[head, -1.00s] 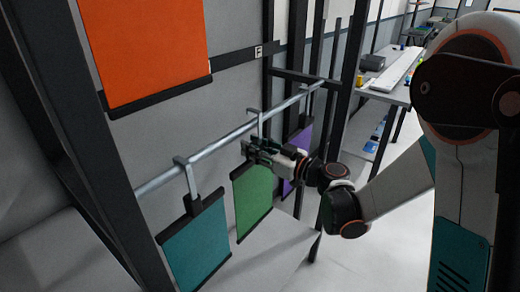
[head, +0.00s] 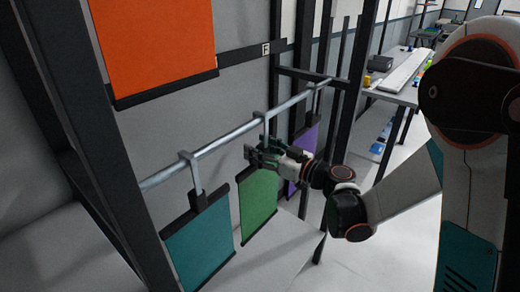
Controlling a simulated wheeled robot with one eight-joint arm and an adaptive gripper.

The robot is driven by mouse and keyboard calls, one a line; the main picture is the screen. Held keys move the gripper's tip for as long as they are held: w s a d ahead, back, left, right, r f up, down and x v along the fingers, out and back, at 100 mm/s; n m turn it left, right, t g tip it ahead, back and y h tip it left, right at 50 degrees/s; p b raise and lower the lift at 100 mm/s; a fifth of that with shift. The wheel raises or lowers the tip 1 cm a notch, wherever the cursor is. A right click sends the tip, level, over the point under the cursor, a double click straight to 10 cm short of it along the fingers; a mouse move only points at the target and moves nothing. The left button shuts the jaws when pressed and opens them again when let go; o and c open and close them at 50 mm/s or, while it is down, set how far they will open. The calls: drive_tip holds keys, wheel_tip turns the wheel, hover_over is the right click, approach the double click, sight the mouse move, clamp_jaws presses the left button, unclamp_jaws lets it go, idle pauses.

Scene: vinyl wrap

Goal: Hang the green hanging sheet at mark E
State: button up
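The green hanging sheet (head: 257,203) hangs by a hook over the grey rail (head: 228,139), between a teal sheet and a purple sheet. Dark bars edge its top and bottom. My gripper (head: 257,158) is at the top of the green sheet, around or just in front of its hanger stem; whether the fingers are closed on it cannot be made out. Mark E (head: 266,48) is a small white label on a dark horizontal strip (head: 246,54) on the wall above the rail, to the right of an orange sheet.
A teal sheet (head: 201,243) hangs left on the rail and a purple sheet (head: 303,156) hangs right, close to my gripper. An orange sheet (head: 157,45) hangs higher up. Dark posts (head: 345,90) stand at right. A white table (head: 399,88) with items stands behind.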

drive_tip(key=s+d+m+g+h, duration=0.1)
drive_tip(key=s+d+m+h, duration=0.2)
drive_tip(key=s+d, duration=0.4)
drive_tip(key=s+d+f+m+g+h, duration=0.1)
drive_tip(key=s+d+m+h, duration=0.3)
drive_tip(key=s, duration=0.8)
drive_tip(key=s+d+m+g+h, duration=0.1)
drive_tip(key=s+d+m+h, duration=0.2)
drive_tip(key=s+d+h, duration=0.4)
drive_tip(key=s+d, duration=0.2)
drive_tip(key=s, duration=0.1)
drive_tip(key=shift+s+d+f+g, duration=0.25)
drive_tip(key=shift+s+d+g, duration=0.05)
drive_tip(key=shift+d+g, duration=0.1)
